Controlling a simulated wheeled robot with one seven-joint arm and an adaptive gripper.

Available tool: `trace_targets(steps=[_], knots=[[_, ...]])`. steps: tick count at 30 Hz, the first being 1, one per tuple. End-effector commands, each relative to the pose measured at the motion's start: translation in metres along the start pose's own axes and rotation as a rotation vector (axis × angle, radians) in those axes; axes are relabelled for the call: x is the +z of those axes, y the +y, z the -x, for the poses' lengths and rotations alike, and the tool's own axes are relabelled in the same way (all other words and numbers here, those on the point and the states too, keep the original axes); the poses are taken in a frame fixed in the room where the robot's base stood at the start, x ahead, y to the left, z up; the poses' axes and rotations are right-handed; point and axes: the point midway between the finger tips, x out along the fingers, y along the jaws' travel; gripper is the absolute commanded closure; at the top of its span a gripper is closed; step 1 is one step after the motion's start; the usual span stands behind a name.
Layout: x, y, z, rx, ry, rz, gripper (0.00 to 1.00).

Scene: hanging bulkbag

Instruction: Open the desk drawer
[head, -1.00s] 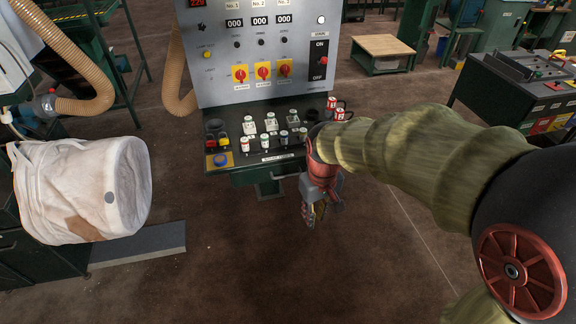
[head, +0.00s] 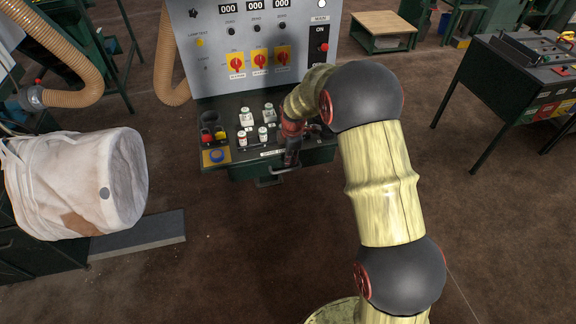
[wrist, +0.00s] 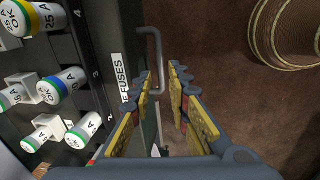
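The desk drawer (head: 240,172) is the dark green front under the control panel's desk top. A grey bar handle (head: 285,170) sticks out from it; in the wrist view the handle (wrist: 157,48) rises beside a white label ending in "FUSES". My gripper (head: 291,160) is at the drawer front, by the handle. In the wrist view my gripper (wrist: 162,77) is open, its yellow-padded fingers apart. The handle runs down toward the gap between the fingertips; I cannot tell whether they touch it. The drawer looks shut.
The desk top holds several fuses (wrist: 62,87), red and yellow buttons and a blue button (head: 217,155). A white bulk bag (head: 75,185) hangs at the left. A black table (head: 510,75) stands at the right. The brown floor in front is clear.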

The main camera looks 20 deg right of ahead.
Motion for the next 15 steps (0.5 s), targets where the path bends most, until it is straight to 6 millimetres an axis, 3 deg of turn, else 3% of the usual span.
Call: trace_targets(steps=[5,15], knots=[[0.0,0.0,-0.007,0.001,0.0,0.045,0.82],[0.0,-0.001,-0.058,-0.001,0.0,0.043,0.82]])
